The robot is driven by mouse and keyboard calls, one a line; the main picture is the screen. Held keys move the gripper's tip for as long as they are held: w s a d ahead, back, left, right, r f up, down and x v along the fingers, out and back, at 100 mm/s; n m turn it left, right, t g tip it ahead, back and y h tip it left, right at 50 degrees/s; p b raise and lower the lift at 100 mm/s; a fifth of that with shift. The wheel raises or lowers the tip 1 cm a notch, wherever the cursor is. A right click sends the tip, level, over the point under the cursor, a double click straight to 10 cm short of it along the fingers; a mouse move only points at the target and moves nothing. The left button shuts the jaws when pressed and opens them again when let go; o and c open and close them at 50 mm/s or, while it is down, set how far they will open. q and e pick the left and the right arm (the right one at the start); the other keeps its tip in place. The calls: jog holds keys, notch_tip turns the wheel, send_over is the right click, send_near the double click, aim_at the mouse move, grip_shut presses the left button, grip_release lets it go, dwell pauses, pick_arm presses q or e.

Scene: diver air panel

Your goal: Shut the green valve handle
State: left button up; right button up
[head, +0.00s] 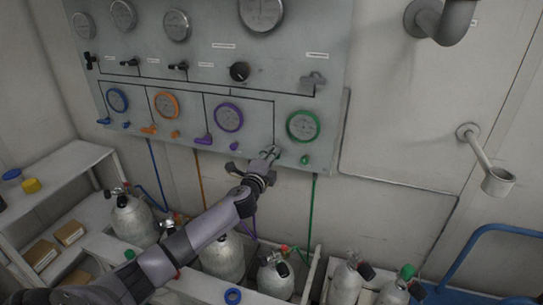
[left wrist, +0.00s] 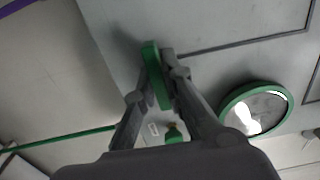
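The green valve handle (left wrist: 157,76) is a slim green bar in the left wrist view. It stands between the two fingertips of my left gripper (left wrist: 157,70), which close in on it from both sides and appear to touch it. In the head view my left gripper (head: 270,153) is at the panel's lower edge, just left of and below the green-rimmed gauge (head: 302,126). There the gripper hides the handle. The green-rimmed gauge also shows at the right in the left wrist view (left wrist: 256,110). My right gripper is in neither view.
The grey panel (head: 285,75) also has blue, orange and purple gauges with handles, left of the green one. A small green knob (head: 305,160) sits close to my gripper. Gas cylinders (head: 222,257) stand below. A pipe bracket (head: 487,165) juts from the wall at right.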

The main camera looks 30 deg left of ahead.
pick_arm(q)
jog(key=o, duration=0.5)
jog(key=shift+d, duration=0.1)
jog(key=shift+c, duration=0.2)
jog(key=v, duration=1.2)
jog(key=shift+f, duration=0.1)
